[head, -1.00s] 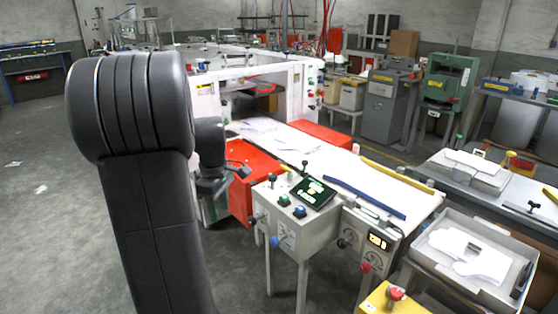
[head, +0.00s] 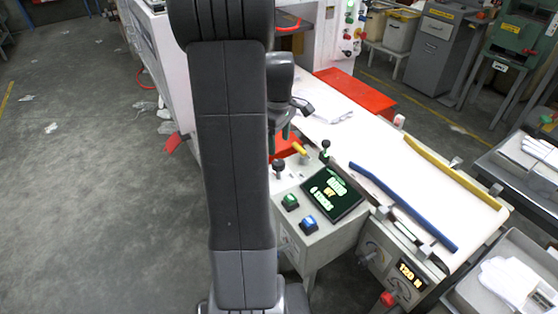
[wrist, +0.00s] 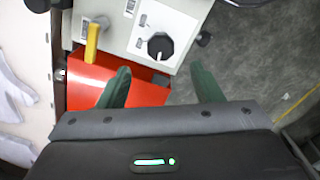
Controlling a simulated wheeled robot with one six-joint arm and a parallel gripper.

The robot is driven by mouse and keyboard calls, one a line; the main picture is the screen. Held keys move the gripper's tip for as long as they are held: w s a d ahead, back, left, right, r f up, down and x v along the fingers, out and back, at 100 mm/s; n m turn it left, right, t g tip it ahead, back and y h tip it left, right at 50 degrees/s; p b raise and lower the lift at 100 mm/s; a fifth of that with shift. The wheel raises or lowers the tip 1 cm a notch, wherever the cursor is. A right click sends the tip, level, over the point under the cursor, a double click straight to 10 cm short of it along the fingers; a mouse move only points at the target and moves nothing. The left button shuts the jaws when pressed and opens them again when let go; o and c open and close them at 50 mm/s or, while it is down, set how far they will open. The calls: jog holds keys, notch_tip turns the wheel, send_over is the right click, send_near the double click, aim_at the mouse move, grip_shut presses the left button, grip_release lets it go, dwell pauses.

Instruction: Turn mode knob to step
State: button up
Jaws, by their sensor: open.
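The mode knob (wrist: 160,46) is a round black knob with a pale pointer mark, on the top of a light grey control box (wrist: 180,15). In the wrist view its pointer faces down towards my gripper. Small labels around it are too small to read. In the head view the knob (head: 279,166) stands at the box's back left. My gripper (wrist: 160,68) is open and empty, its two dark green fingers apart on either side of the knob's line, short of it in the picture. In the head view my gripper (head: 286,130) is partly hidden by my arm, behind the knob.
A yellow lever (wrist: 92,42) stands beside the knob. A red cover (wrist: 120,90) lies below my fingers. A white conveyor (head: 400,170) runs alongside.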

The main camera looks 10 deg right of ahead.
aim_at(279, 162)
notch_tip(279, 162, down, 8)
jog(key=shift+f, duration=0.15)
dwell(0.3)
jog(key=c, duration=1)
